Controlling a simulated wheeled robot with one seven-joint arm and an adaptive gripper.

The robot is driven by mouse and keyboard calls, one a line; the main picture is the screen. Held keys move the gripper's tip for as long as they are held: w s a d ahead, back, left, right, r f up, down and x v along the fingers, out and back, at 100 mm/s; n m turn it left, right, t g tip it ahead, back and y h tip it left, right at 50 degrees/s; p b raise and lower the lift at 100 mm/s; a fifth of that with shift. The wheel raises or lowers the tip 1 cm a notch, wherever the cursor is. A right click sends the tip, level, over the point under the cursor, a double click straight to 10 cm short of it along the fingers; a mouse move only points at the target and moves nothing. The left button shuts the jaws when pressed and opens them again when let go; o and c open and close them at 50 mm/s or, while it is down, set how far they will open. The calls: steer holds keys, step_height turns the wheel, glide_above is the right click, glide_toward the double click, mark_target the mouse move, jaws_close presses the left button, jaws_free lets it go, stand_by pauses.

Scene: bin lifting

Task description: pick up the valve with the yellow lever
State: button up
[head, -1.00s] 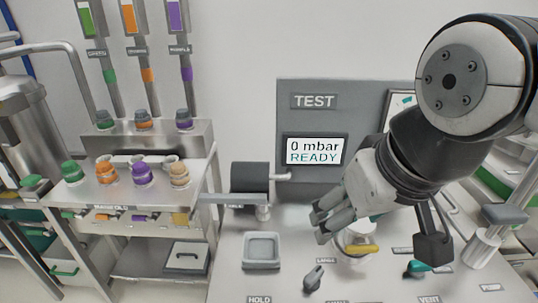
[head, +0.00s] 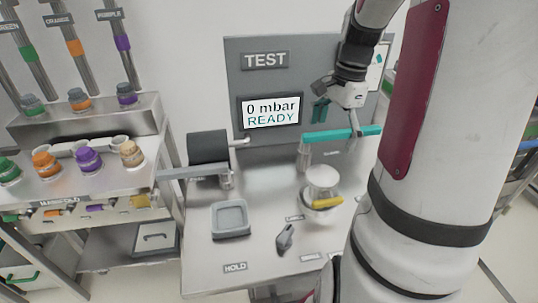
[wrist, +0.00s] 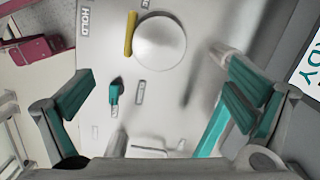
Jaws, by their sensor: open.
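The valve (head: 321,179) has a round pale top and a yellow lever (head: 328,202) at its front. It stands on the metal bench. In the wrist view its white round top (wrist: 162,43) shows near the upper middle, with the yellow lever (wrist: 130,34) along its left side. My gripper (head: 338,112) is open and empty, raised behind the valve near the test panel. In the wrist view its two teal-padded fingers (wrist: 160,103) are wide apart, with the valve ahead of them and apart from both. The valve's lower body is partly hidden in the wrist view.
A teal bar (head: 342,134) on a grey post stands behind the valve, close to my gripper. The test panel (head: 265,62) reads READY.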

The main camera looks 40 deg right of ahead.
glide_toward(322, 174)
steer(key=f, duration=0.2)
steer(key=a+f, duration=0.1)
steer(key=f, duration=0.2)
steer(key=shift+w+a, duration=0.1)
steer(key=shift+w, duration=0.05)
steer(key=shift+f, duration=2.7)
steer(key=shift+c, duration=0.5)
steer(key=c, duration=1.9)
steer(key=shift+r, duration=0.15)
